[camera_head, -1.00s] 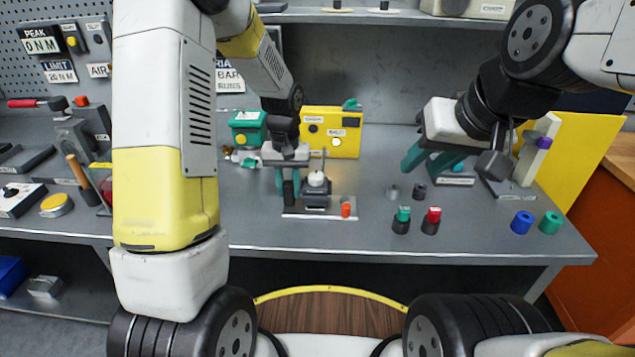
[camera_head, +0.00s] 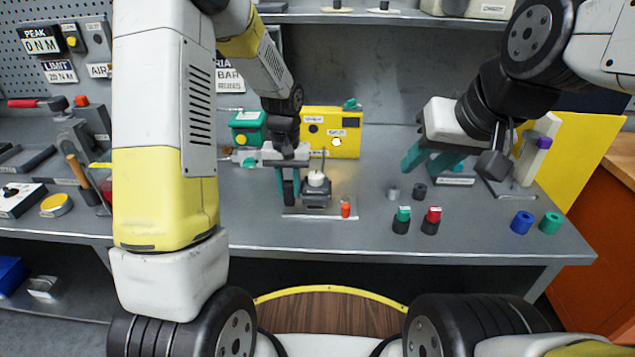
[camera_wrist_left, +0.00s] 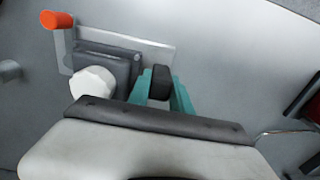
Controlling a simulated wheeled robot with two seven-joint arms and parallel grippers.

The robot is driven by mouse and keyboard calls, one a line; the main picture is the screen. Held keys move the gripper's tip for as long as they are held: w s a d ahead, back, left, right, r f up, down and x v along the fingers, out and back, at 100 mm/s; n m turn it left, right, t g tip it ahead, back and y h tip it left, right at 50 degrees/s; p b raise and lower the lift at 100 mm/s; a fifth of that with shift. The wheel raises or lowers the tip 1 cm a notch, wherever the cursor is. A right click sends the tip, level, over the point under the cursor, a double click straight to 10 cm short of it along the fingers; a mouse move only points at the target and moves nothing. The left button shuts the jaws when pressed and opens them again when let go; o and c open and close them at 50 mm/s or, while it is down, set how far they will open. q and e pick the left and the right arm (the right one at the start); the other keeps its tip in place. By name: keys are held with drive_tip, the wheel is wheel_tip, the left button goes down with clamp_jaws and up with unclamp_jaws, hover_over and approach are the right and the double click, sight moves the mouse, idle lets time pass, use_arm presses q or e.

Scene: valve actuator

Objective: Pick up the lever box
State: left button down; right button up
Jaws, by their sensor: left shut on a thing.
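The lever box (camera_head: 316,198) is a small dark grey box with a white knob on top, on a pale plate (camera_head: 325,216) at mid-table. A lever with an orange end (camera_head: 346,210) stands at its right. In the left wrist view the dark box (camera_wrist_left: 108,66) lies left of the fingers, with the orange end (camera_wrist_left: 57,19) beyond. My left gripper (camera_head: 288,190) points down, its teal fingers closed around a black block (camera_wrist_left: 161,82) at the box's side. How that block joins the box is hidden. My right gripper (camera_head: 428,160) is open and empty above the table.
A yellow panel box (camera_head: 345,145) and a green box (camera_head: 248,127) stand behind the left gripper. Green-topped (camera_head: 402,217) and red-topped (camera_head: 432,217) buttons stand to the right, with blue (camera_head: 522,222) and green (camera_head: 550,222) rings farther right. The front table middle is clear.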

use_arm(q)
drive_tip(key=shift+r, duration=0.15)
wheel_tip(320, 180, up, 9)
drive_tip(key=shift+f, duration=4.25)
drive_tip(key=shift+f, duration=0.4)
drive_tip(key=shift+f, duration=0.15)
